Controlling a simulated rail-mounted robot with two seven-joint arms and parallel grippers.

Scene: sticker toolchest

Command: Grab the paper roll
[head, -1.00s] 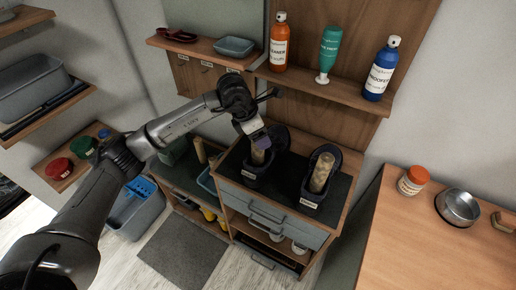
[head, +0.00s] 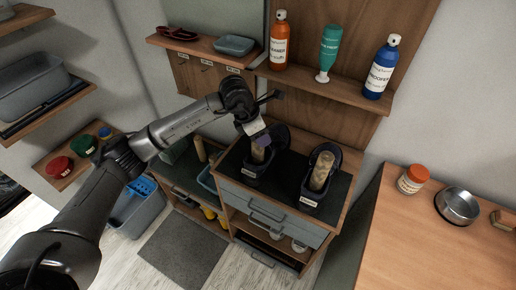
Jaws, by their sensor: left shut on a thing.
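A beige paper roll (head: 259,153) stands upright in the left of two dark, shoe-like items (head: 251,170) on the chest top. My left gripper (head: 261,142) comes down on it from above and is shut on the roll's upper end. The roll's lower part is hidden inside the dark item. A second beige roll (head: 321,172) leans in the right dark item (head: 310,197), clear of the gripper. My right gripper is not in view.
The chest (head: 265,204) has a grey drawer and open shelves below. A wall shelf (head: 333,94) with several bottles is behind the gripper. A wooden counter (head: 425,245) at right holds an orange-lidded jar (head: 412,180) and a metal bowl (head: 457,205).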

